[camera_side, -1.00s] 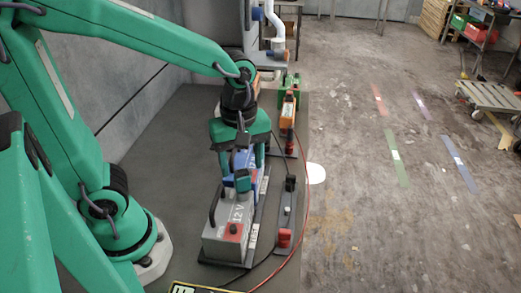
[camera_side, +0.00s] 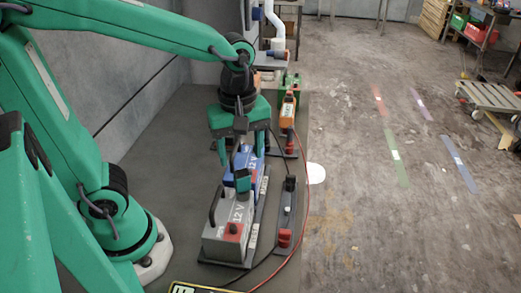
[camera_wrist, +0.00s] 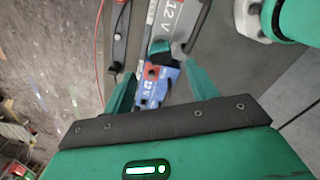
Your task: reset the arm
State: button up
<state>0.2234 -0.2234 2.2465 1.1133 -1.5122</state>
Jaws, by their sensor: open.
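My gripper (camera_side: 243,158) hangs above the blue 12 V battery, its green fingers spread apart and pointing down. In the wrist view, my gripper (camera_wrist: 162,82) shows an open gap with nothing held between the fingers. The blue battery (camera_side: 243,172) stands behind the grey battery and is partly hidden by a finger; it also shows in the wrist view (camera_wrist: 158,78). The grey 12 V battery (camera_side: 229,222), with a black handle and a red terminal, stands upright nearest the side camera.
A dark strip with a red block (camera_side: 285,238) lies to the right of the batteries, beside a red cable. An orange device (camera_side: 288,110) stands behind. A grey wall is at the left. The floor at the right is mostly clear, with a cart (camera_side: 492,97) farther off.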

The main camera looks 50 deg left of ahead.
jog(key=s+a+r+m+t, duration=0.4)
jog(key=a+m+t, duration=0.1)
jog(key=m, duration=0.9)
jog(key=shift+a+r+m+t, duration=0.2)
jog(key=shift+a+m+t, duration=0.1)
jog(key=shift+a+m, duration=0.15)
jog(key=shift+s, duration=0.1)
jog(key=c, duration=0.3)
jog(key=shift+n, duration=0.25)
